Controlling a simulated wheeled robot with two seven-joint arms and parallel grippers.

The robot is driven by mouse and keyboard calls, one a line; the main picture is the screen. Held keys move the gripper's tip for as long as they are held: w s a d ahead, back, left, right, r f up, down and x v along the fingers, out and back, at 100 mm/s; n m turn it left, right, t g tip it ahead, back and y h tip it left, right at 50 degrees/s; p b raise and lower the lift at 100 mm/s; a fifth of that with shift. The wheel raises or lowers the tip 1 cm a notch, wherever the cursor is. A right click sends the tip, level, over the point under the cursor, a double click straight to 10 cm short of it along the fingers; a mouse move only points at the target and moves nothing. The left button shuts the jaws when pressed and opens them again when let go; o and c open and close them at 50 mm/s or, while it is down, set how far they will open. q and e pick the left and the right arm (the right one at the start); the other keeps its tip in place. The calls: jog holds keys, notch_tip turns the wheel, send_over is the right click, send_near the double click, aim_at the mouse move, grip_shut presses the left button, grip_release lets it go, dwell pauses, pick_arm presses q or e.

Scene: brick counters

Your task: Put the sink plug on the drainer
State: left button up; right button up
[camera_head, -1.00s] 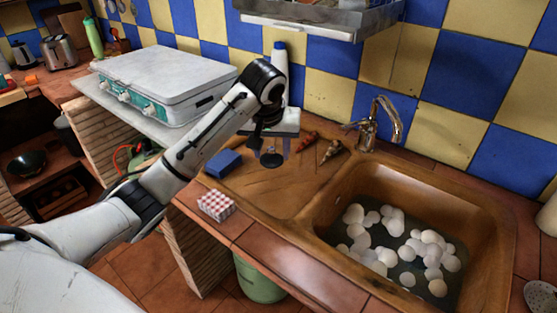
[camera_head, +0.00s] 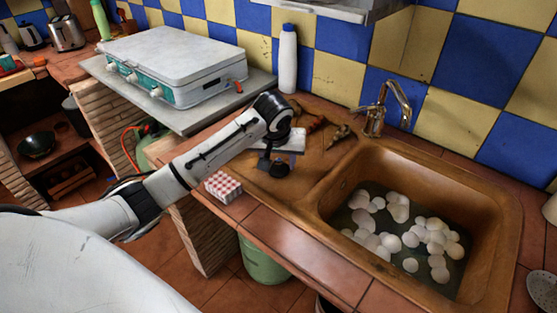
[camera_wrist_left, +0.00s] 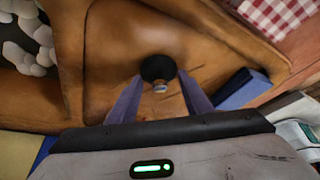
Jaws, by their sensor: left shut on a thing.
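The sink plug (camera_wrist_left: 157,70) is a small black disc with a metal knob on top. My left gripper (camera_wrist_left: 159,84) is shut on it, with the plug at the fingertips in the left wrist view. In the head view the plug (camera_head: 279,169) shows dark below my left gripper (camera_head: 274,160). Both are over the brown wooden drainer (camera_head: 312,172), left of the sink. The drainer also fills much of the left wrist view (camera_wrist_left: 110,25). I cannot tell whether the plug touches its surface. My right gripper is not in view.
The sink (camera_head: 335,212) holds water and several white round things.

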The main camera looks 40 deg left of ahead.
pick_arm(q)
jog(key=o, duration=1.1)
jog(key=shift+f, duration=0.15)
jog(key=shift+r, duration=0.45)
jog(key=v, duration=1.1)
jog(key=shift+s+d+r, duration=0.1)
jog(key=shift+s+r, duration=0.1)
jog(key=shift+r, duration=0.05)
